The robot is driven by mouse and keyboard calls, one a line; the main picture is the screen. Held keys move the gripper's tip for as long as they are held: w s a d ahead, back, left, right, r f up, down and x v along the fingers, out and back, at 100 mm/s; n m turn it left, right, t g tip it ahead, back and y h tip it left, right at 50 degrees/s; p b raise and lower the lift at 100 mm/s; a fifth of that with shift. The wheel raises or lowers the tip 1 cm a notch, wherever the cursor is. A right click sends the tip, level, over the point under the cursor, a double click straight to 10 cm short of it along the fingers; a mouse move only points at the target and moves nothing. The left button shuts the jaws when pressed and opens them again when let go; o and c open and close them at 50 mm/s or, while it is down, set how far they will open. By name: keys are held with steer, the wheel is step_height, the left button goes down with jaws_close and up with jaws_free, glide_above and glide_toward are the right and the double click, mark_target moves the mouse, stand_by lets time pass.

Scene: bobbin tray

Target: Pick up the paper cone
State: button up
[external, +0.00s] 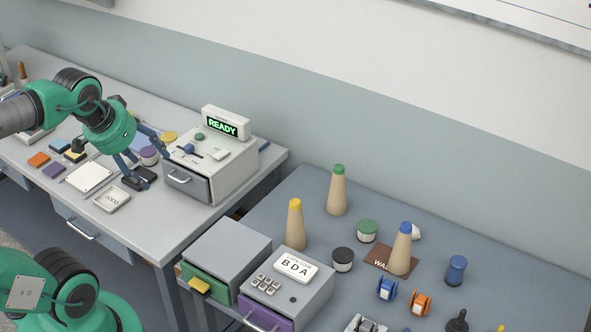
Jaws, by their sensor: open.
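Three tall tan paper cones stand upright on the right table. One has a yellow tip (295,226), one a green tip (337,192), and one a blue tip (401,252). The blue-tipped cone stands at a brown mat (381,257) with partly hidden lettering. My gripper (139,180) is open over the left table, in front of the grey box with the READY display, far from all three cones. No cone is between its fingers as far as I can see.
The READY display (226,124) tops a grey drawer box (221,174). A green-drawer box (228,250) and a LOCK CODE box (295,285) stand at the right table's near left. Round containers (343,260) and small blue and orange items (420,303) surround the cones. A gap separates the tables.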

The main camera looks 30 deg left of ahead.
steer(key=w+d+g+p, duration=0.2)
steer(key=w+d, duration=0.1)
steer(key=w, duration=0.9)
steer(key=n+g+p, duration=0.2)
steer(key=g+p, duration=0.2)
steer(key=p, duration=0.2)
glide_above(295, 210)
steer(key=w, duration=0.1)
step_height(295, 210, down, 23)
steer(key=shift+a, duration=0.4)
step_height(295, 210, down, 8)
steer(key=shift+f+b, duration=0.1)
steer(key=shift+b, duration=0.25)
steer(key=shift+f, duration=0.15)
steer(key=shift+f, duration=0.15)
